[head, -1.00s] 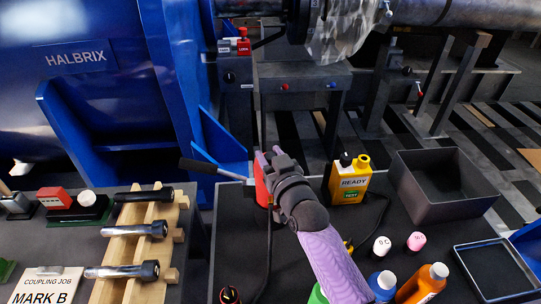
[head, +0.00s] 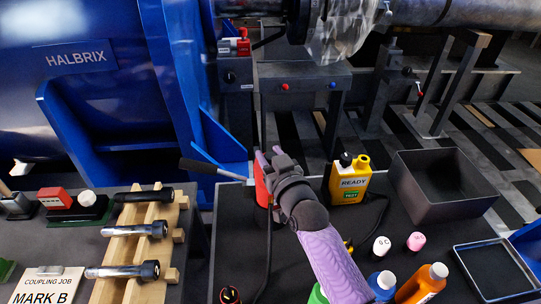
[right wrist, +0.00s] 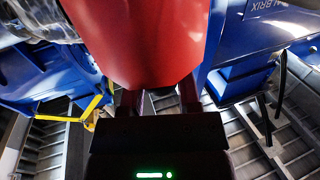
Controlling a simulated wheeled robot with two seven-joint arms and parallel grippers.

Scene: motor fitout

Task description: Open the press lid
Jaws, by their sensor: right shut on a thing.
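My right arm reaches up from the bottom of the head view. Its right gripper (head: 270,165) is at the far left part of the dark right-hand bench, shut on a red part (head: 262,183). The gripper and wrist hide much of this part. In the right wrist view a large smooth red surface (right wrist: 140,40) fills the top middle, between and beyond the fingers (right wrist: 158,100). A grey lever with a black grip (head: 197,167) sticks out to the left beside the red part. I cannot make out a press lid for certain. My left gripper is not in view.
A dark open box (head: 460,208), bottles (head: 424,283) and a tray (head: 492,268) are farther right. A wooden rack (head: 135,235) with bolts is on the left bench. The blue HALBRIX machine (head: 80,90) stands behind.

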